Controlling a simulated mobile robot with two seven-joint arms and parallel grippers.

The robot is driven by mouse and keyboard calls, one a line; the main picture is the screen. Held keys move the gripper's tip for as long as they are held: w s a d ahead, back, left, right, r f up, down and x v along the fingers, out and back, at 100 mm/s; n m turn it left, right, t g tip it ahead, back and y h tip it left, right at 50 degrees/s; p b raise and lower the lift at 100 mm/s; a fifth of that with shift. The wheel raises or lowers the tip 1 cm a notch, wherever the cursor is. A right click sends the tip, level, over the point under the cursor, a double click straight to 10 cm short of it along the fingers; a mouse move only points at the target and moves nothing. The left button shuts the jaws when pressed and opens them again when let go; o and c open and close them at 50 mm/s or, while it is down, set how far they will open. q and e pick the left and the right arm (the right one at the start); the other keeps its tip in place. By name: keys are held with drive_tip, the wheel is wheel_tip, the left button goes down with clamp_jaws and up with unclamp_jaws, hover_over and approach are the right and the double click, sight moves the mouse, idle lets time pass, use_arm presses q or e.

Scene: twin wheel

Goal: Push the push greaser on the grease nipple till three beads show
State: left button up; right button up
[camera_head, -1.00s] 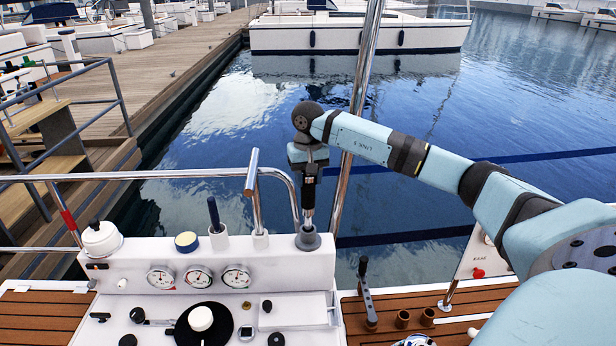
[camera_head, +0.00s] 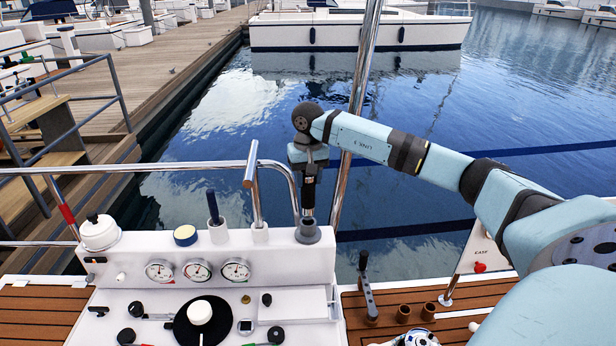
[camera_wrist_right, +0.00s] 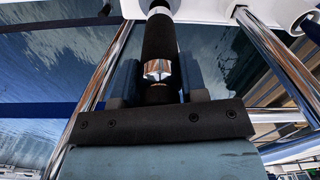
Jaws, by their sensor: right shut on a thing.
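My right gripper (camera_head: 309,178) points down over the console's back right corner. It is shut on an upright black-bodied tool with bright metal parts, which I take to be the push greaser (camera_head: 309,193). The tool's lower metal end reaches down to a dark grey round socket (camera_head: 308,233); how deep it goes in is hidden. In the right wrist view the black body (camera_wrist_right: 160,38) stands between the blue fingers. A small brass-coloured fitting (camera_head: 245,299) on the console top may be the grease nipple; it is too small to be sure. No beads can be made out. My left gripper is not in view.
The white console carries several gauges (camera_head: 197,270), a white knob on a black disc (camera_head: 199,312) and a blue-handled tool (camera_head: 213,207) in a holder. A chrome rail (camera_head: 130,172) and a chrome post (camera_head: 353,120) stand close to my right gripper. Open water lies behind.

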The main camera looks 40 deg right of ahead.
drive_tip(key=shift+f+b, duration=0.55)
drive_tip(key=shift+f, duration=0.35)
drive_tip(key=o, duration=1.2)
wheel_tip(320, 180, up, 14)
drive_tip(key=shift+b, duration=0.55)
